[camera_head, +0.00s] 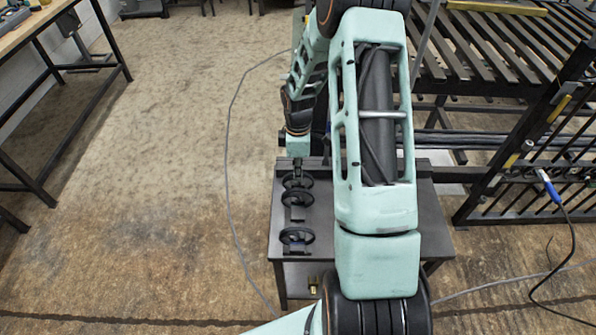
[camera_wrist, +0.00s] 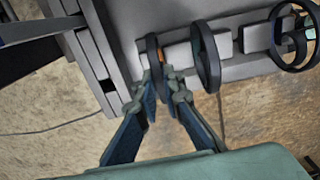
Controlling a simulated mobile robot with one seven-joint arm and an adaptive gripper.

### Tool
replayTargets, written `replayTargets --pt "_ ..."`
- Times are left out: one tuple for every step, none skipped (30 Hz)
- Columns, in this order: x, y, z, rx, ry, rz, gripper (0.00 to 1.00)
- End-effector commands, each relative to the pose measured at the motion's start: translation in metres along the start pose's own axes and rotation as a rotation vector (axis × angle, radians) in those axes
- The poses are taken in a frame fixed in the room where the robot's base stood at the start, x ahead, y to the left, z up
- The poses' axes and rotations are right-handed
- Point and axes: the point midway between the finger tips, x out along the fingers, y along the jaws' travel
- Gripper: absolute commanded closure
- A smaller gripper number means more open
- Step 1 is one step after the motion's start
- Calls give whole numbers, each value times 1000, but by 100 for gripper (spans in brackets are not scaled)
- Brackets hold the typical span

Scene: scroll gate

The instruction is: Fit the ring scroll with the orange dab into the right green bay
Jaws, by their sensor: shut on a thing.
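In the wrist view, several dark rings stand in a row on a grey rack. The ring scroll with an orange dab (camera_wrist: 152,52) is at the left end of this row, with its dab on its right side. My gripper (camera_wrist: 155,78) is shut on its near edge. It still stands in line with the others; I cannot tell whether it is lifted. In the head view, my gripper (camera_head: 297,166) is at the far ring (camera_head: 297,182) on the dark table (camera_head: 279,222). I cannot make out any green bay.
A second ring (camera_wrist: 205,55) stands close right of my gripper, and a third (camera_wrist: 293,35) is farther right. Pale blocks (camera_wrist: 222,41) lie between them. In the head view, a slatted bench (camera_head: 480,55) and black rails stand right. Open floor lies left.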

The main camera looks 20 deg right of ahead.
Motion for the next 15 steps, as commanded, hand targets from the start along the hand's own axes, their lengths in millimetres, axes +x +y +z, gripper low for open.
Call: replayTargets --pt "0 0 0 0 0 0 100" --pt "0 0 0 0 0 0 100" --pt "0 0 0 0 0 0 100" --pt "0 0 0 0 0 0 100" --pt "0 0 0 0 0 1 100" --pt "0 0 0 0 0 1 100" --pt "-1 0 0 0 0 1 100" --pt "-1 0 0 0 0 1 100" --pt "-2 0 0 0 0 1 100" --pt "-2 0 0 0 0 1 100" --pt "-3 0 0 0 0 1 100" --pt "-4 0 0 0 0 1 100" --pt "-5 0 0 0 0 1 100" --pt "-6 0 0 0 0 1 100" --pt "-7 0 0 0 0 1 100"
